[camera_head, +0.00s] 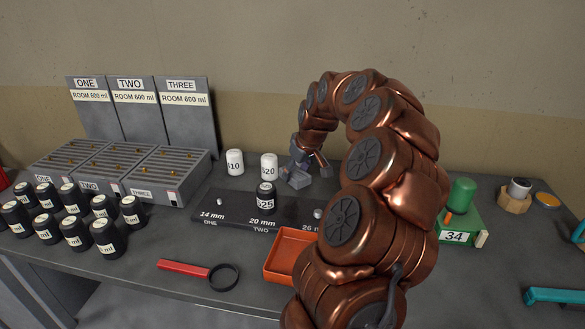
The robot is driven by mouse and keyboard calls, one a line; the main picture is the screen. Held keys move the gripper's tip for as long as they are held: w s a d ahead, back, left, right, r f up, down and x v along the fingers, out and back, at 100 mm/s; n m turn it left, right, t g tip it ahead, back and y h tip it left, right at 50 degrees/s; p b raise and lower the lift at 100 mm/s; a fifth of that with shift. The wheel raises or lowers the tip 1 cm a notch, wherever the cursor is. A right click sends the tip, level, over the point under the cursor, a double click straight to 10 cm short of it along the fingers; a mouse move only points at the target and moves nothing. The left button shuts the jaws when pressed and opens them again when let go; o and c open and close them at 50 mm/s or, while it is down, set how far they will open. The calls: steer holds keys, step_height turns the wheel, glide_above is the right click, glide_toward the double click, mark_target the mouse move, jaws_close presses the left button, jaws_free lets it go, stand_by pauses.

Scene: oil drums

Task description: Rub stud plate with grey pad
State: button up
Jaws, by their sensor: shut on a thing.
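The stud plate (235,212) is a dark slab on the bench, marked 14 mm, 20 mm and 26 mm. A small pale stud shows at its left end and another near its right end. A dark bottle with a white label (265,203) stands at its 20 mm place. My gripper (303,171) is behind the plate's right part, shut on a small grey block that looks like the grey pad (298,181). I cannot tell whether the pad touches the plate. My arm hides the plate's right end.
White canisters (235,162) (269,166) stand behind the plate. Slotted grey racks (165,172) and several dark bottles (75,232) fill the left. A green box (460,229) is at right.

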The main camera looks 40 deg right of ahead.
glide_above(294, 199)
steer(key=s, duration=0.1)
steer(key=shift+s+f+b, duration=0.15)
steer(key=shift+f+b, duration=0.2)
steer(key=shift+f, duration=2.35)
steer(key=shift+f+b, duration=0.8)
steer(key=shift+f, duration=0.2)
steer(key=shift+s+a, duration=0.15)
steer(key=shift+a, duration=0.05)
